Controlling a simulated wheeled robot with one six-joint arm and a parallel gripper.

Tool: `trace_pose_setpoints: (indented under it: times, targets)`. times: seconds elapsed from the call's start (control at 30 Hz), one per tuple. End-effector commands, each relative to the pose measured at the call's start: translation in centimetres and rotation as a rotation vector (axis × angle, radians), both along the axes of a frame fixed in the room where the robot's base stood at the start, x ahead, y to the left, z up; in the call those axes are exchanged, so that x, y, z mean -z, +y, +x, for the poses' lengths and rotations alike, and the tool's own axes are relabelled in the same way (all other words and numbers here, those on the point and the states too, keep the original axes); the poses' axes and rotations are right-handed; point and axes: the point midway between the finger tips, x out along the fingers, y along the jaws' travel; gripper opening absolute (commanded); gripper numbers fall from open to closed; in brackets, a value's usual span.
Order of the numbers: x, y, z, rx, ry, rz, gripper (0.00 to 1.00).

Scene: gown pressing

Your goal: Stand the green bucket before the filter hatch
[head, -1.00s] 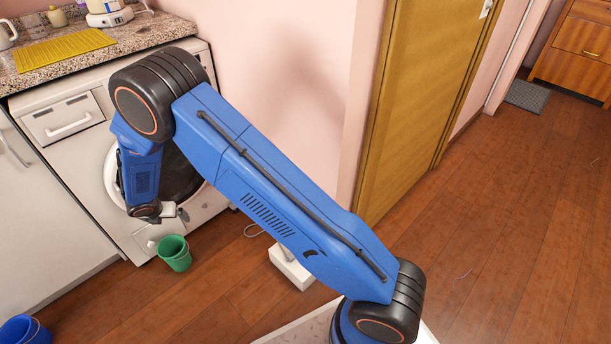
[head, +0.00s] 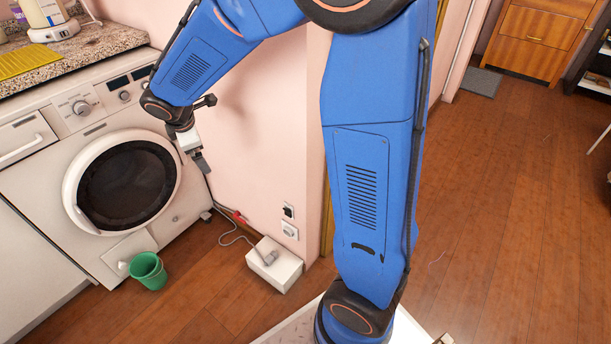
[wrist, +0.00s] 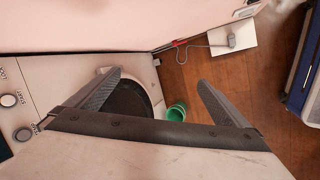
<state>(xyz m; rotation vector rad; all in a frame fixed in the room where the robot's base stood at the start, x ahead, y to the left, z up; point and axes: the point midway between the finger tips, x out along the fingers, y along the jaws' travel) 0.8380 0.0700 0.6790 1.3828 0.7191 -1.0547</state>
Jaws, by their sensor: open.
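The green bucket (head: 148,271) stands upright on the wooden floor in the head view, close in front of the lower right part of the white washing machine (head: 60,165). The filter hatch (head: 129,256) is a pale panel low on the machine's front, just behind the bucket, whose rim overlaps part of it. My gripper (head: 202,165) is high above the floor, right of the machine's round door and well above the bucket. In the wrist view the gripper's two fingers (wrist: 160,95) are apart with nothing between them. The bucket (wrist: 176,112) shows beyond them on the floor.
A white box (head: 274,268) with a grey plug-like piece and cable sits on the floor by the wall, right of the bucket. A stone-look counter (head: 100,45) tops the machine, bearing a yellow mat (head: 28,60). Open floor lies in front of the bucket.

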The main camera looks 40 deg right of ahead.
Motion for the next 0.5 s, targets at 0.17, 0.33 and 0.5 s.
trace_pose_setpoints:
  times: [0.17,0.33,0.5]
  targets:
    - [-3.7,-4.4,-4.7,0.207,-0.03,0.097,1.0]
    - [-6.1,-7.8,-9.6,0.4,-0.052,0.19,1.0]
    - [-7.9,-10.4,-14.7,0.587,-0.073,0.289,1.0]
